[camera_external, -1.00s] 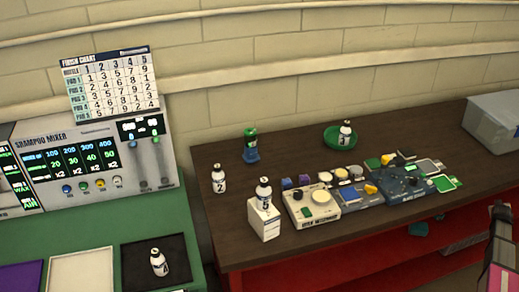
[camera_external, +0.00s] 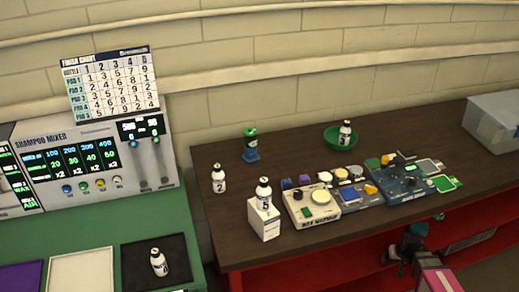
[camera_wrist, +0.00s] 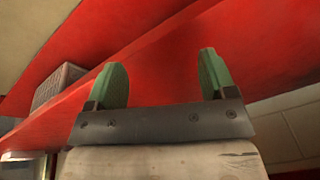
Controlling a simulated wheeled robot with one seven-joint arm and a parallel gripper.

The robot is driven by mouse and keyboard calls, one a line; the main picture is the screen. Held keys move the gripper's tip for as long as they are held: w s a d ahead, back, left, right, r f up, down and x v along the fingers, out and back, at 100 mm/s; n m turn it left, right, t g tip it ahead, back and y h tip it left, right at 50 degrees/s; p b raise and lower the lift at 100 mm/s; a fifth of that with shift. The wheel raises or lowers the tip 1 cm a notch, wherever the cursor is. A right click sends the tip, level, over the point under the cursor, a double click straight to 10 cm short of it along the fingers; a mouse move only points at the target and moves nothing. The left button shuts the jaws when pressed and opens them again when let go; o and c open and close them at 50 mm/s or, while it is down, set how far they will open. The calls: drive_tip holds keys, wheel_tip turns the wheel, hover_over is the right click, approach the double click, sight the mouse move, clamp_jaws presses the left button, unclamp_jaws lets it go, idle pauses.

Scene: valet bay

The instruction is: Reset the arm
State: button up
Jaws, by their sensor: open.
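My gripper (camera_wrist: 160,80) is open in the wrist view. Its two green fingers stand well apart with nothing between them, in front of a red surface. In the external view my arm is at the lower right, in front of the red lower part of the dark wooden bench (camera_external: 300,150). It is below the bench top and clear of the items on it. The fingertips are hard to make out there.
Bottles 2 (camera_external: 218,180) and 3 (camera_external: 345,133), a green-capped bottle (camera_external: 251,147), a white box (camera_external: 264,220) with a bottle on top and several devices stand on the bench. A grey bin (camera_external: 494,122) is at right. The shampoo mixer (camera_external: 95,160) is at left.

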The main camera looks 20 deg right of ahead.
drive_tip(key=s+a+n+g, duration=0.1)
drive_tip(key=s+a+n, duration=0.1)
drive_tip(key=a, duration=0.6)
drive_tip(key=s+a+n+g, duration=0.1)
drive_tip(key=s+a+n, duration=0.1)
drive_tip(key=a, duration=0.6)
drive_tip(key=shift+s+a+f+g, duration=0.2)
drive_tip(key=shift+s+a+g, duration=0.1)
drive_tip(key=shift+s, duration=0.4)
